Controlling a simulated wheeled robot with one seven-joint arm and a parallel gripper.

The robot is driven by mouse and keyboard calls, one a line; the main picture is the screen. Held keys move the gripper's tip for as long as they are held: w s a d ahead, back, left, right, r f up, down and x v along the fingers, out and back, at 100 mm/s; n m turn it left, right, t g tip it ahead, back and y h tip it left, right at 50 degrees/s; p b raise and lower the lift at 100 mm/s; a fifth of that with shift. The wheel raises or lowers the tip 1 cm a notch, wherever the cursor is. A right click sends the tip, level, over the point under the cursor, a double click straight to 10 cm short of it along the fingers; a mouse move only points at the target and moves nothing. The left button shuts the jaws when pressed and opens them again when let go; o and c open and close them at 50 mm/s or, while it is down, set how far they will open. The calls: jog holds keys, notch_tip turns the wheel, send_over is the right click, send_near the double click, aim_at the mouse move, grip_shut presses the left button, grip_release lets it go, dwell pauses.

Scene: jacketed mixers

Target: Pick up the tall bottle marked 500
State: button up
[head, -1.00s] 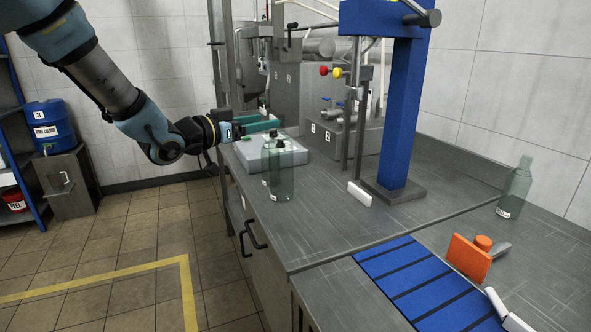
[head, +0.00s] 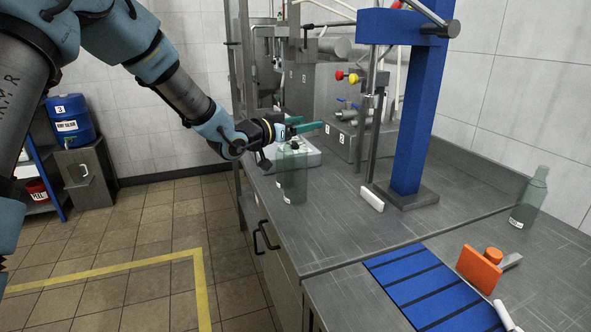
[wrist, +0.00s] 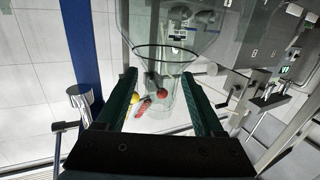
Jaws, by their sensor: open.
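A tall clear greenish bottle (head: 295,184) stands upright on the steel bench near its left edge, with a second similar bottle overlapping behind it. My gripper (head: 306,128) is open at the height of the bottle tops, pointing right. In the wrist view a clear bottle (wrist: 165,50) shows with its narrow part between the open green fingers (wrist: 160,76); I cannot tell if they touch it. Another clear bottle (head: 529,200) with a white label stands at the far right. The label markings are too small to read, so I cannot tell which is 500.
A blue press column (head: 412,130) stands right of the gripper, with a white block (head: 372,199) at its foot. A pale slab (head: 308,158) lies behind the bottles. A blue slatted mat (head: 425,285) and an orange part (head: 478,270) lie in front. The middle bench is clear.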

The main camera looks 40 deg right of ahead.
grip_shut()
dwell(0.4)
dwell(0.9)
